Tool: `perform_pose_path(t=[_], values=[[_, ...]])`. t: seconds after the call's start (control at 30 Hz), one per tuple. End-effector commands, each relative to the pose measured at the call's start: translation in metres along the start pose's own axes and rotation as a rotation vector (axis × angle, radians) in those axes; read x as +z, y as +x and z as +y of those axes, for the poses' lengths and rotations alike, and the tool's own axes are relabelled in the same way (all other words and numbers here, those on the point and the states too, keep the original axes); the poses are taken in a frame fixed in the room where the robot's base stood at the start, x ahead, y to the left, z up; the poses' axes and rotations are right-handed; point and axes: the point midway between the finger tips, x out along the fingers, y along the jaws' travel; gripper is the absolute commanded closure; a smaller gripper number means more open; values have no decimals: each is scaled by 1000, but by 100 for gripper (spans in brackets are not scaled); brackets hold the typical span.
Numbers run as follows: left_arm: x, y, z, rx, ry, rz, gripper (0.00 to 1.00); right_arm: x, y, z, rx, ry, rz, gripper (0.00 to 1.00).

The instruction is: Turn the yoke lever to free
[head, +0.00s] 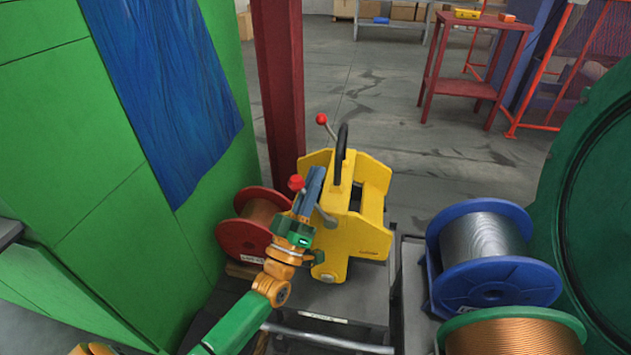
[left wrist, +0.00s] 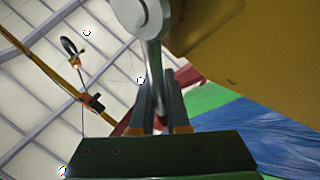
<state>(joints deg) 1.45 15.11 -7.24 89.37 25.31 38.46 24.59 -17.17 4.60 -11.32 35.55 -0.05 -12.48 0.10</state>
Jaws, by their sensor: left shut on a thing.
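The yellow yoke (head: 355,225) stands upright in the middle of the head view, with a black loop handle on top. It has two levers with red knobs. The far lever (head: 323,121) leans up and left, clear of my gripper. The near lever's red knob (head: 296,183) shows just left of my left gripper (head: 314,180). In the left wrist view, the grey lever rod (left wrist: 153,65) runs down from a round hub between the fingers of my left gripper (left wrist: 158,100), which is shut on it. The rod's lower end is hidden by the gripper. My right gripper is not in view.
A red spool (head: 240,236) stands left of the yoke, beside a green cabinet (head: 120,220) and a dark red post (head: 279,90). A blue spool (head: 485,280) and a copper-wound spool (head: 515,338) are at right. Open floor lies behind the yoke.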

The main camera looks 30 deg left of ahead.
Motion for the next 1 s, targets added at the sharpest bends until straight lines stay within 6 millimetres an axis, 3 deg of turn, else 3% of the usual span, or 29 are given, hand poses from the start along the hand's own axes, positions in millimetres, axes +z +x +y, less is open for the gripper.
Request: perform_pose_path(t=[0.3, 0.33, 0.43, 0.77, 1.0], values=[[1, -1, -1, -3, -3, -1, 100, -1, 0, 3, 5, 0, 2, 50], [1, -1, -1, -3, -3, -2, 84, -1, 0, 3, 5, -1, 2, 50], [1, -1, -1, -3, -3, -2, 57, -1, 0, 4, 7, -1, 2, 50], [1, -5, -1, -2, -2, -2, 57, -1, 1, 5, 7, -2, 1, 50], [2, -55, -2, -5, -3, -4, 57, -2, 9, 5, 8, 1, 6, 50]])
